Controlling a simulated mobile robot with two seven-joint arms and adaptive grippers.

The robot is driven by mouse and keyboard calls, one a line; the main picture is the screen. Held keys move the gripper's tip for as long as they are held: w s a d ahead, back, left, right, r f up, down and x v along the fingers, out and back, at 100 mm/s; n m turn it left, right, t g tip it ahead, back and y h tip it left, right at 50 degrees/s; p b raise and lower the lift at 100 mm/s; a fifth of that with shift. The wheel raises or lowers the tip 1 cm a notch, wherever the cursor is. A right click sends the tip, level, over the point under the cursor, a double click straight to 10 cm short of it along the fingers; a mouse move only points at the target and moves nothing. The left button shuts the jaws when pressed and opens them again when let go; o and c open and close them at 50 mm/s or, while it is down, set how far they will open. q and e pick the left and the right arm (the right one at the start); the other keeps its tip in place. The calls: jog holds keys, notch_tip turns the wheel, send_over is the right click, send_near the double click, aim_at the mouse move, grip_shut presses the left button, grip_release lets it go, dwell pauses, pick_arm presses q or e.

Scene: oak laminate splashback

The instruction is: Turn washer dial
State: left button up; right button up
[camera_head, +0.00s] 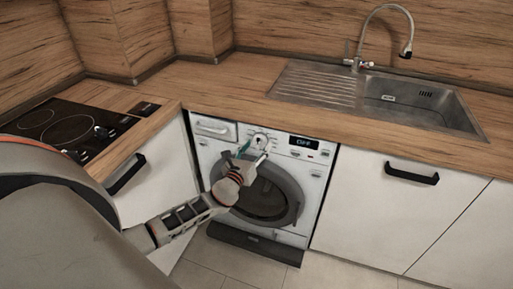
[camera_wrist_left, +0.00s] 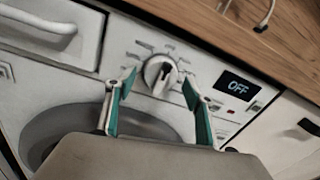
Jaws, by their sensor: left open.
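The washer (camera_head: 310,186) is a white front-loader under the wooden counter. Its round dial (camera_wrist_left: 160,75) is white and silver with a dark pointer mark, ringed by printed marks. In the head view the dial (camera_head: 260,140) shows just beyond my left gripper. My left gripper (camera_head: 252,150) is open in front of the panel. In the left wrist view its two teal-padded fingers (camera_wrist_left: 160,88) stand apart, one on each side of the dial's lower part. I cannot tell whether they touch it. The display (camera_wrist_left: 236,87) reads "OFF". My right gripper is not in view.
A detergent drawer (camera_head: 213,128) is left of the dial, and the round door (camera_head: 292,190) is below it. The counter edge overhangs above the panel. A cooktop (camera_head: 58,125) is at left, a sink (camera_head: 405,98) at right. Cabinet handles (camera_head: 411,173) stick out.

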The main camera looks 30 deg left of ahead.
pick_arm(q)
jog(key=c, duration=1.1)
